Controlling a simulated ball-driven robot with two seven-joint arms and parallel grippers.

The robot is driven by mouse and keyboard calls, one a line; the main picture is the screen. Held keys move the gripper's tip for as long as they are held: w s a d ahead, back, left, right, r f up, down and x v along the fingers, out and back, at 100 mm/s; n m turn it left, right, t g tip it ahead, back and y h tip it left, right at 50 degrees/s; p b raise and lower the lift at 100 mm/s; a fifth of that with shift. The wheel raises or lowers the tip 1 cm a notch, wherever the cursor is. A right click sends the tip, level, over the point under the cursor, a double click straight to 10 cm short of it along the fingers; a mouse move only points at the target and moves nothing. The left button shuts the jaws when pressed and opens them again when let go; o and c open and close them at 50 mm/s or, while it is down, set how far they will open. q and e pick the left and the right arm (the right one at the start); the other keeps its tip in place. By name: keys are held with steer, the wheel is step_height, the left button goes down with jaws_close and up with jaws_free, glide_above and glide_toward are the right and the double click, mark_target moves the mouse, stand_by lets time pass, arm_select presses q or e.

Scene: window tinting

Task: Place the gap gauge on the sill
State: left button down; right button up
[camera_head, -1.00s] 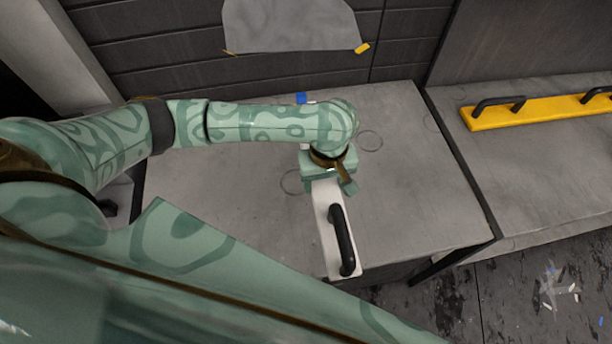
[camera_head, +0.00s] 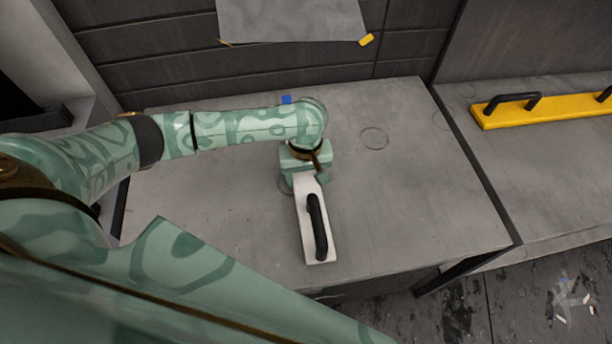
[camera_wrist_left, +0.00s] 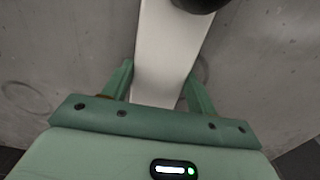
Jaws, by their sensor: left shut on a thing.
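The gap gauge, as I take it, is a long white flat bar (camera_head: 303,215) with a black handle (camera_head: 317,226) near its front end. My left gripper (camera_head: 307,174) is shut on its back end, above the grey tabletop (camera_head: 420,190). The wrist view shows the white bar (camera_wrist_left: 165,60) between the two green fingers of the left gripper (camera_wrist_left: 160,85). Whether the bar touches the top is hard to tell. I cannot tell for sure which surface is the sill. My right gripper is not in view.
A yellow bar (camera_head: 545,108) with two black handles lies on the grey bench (camera_head: 540,190) at right. A small blue piece (camera_head: 287,100) is behind my left arm. A grey sheet (camera_head: 290,18) with yellow tabs hangs on the dark wall. The tabletop's right part is clear.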

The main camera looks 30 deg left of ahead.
arm_select(q)
steer(key=shift+c, duration=2.2)
jaws_free()
steer(key=shift+s, duration=0.1)
steer(key=shift+r, duration=0.1)
